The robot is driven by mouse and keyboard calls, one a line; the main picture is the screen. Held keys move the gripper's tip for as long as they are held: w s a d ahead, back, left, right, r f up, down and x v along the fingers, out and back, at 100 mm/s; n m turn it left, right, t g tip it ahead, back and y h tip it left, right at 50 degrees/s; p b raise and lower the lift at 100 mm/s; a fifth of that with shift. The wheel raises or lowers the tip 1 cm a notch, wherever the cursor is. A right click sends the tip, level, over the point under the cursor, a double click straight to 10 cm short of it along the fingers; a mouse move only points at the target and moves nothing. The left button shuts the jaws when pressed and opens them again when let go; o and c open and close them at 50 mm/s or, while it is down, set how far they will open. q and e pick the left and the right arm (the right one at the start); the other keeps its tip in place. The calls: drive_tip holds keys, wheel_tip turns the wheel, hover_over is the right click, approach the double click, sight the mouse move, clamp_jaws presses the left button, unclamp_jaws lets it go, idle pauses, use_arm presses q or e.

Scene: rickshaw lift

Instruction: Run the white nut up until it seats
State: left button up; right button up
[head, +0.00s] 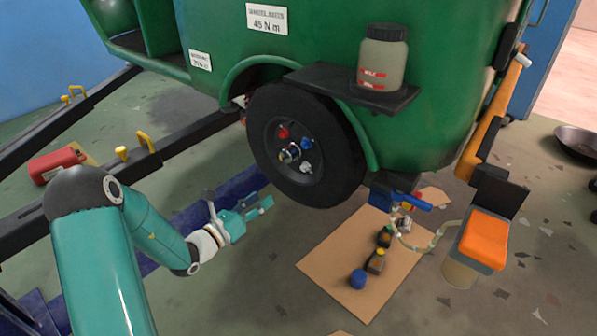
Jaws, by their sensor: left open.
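The white nut (306,168) is on the lower part of the hub of the black wheel (336,172), under the green rickshaw body. It is too small to tell how far it stands off the wheel. A red nut (284,132) and a blue nut (307,143) sit higher on the same hub, around a metallic centre (290,152). My left gripper (262,205) is open and empty, low and to the left of the wheel, apart from it. My right gripper is out of view.
A cardboard sheet (330,262) below the wheel carries a blue cap (358,279) and small dark items. A jar (383,57) stands on the shelf (335,84) above the wheel.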

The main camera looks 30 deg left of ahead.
sight(303, 168)
use_arm(q)
drive_tip(key=w, duration=0.5)
drive_tip(key=w+d+b, duration=0.1)
drive_tip(key=w, duration=0.5)
drive_tip(key=w+b, duration=0.1)
drive_tip(key=w, duration=0.4)
drive_tip(key=shift+w+d, duration=0.15)
drive_tip(key=shift+d, duration=0.1)
drive_tip(key=shift+c, duration=0.3)
drive_tip(key=shift+f, duration=0.1)
clamp_jaws()
